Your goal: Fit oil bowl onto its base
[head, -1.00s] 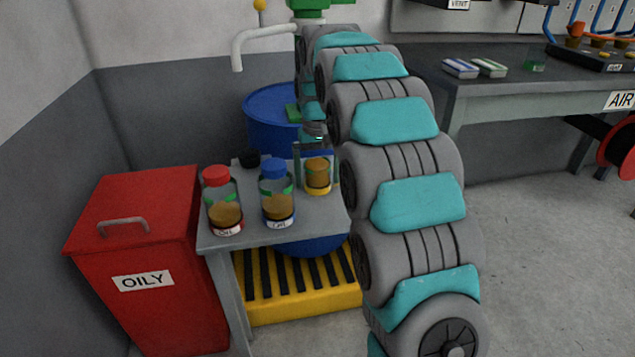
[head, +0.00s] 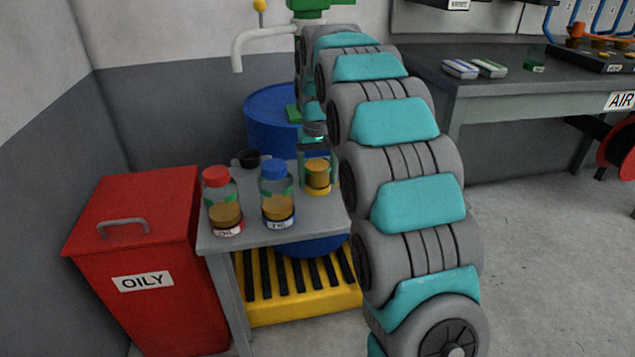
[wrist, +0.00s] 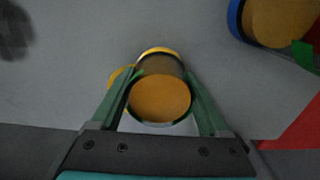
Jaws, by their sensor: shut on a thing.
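The oil bowl (head: 317,174) is a clear cup of amber oil with a yellow ring at its bottom. It is at the back right of the small grey table, upright; I cannot tell whether it touches the top. My gripper (head: 318,160) points down and is shut on it, one dark green finger on each side. In the wrist view the bowl (wrist: 160,97) sits between the fingers of my gripper (wrist: 159,78). A yellow edge shows just behind the bowl there, partly hidden. I cannot make out the bowl's base as a separate part.
On the small grey table (head: 325,217) stand a red-capped bottle (head: 224,205), a blue-capped bottle (head: 276,200) close left of the bowl, and a black round piece (head: 248,159). A blue drum (head: 268,115) is behind. A red bin (head: 150,260) stands left, a workbench (head: 470,85) right.

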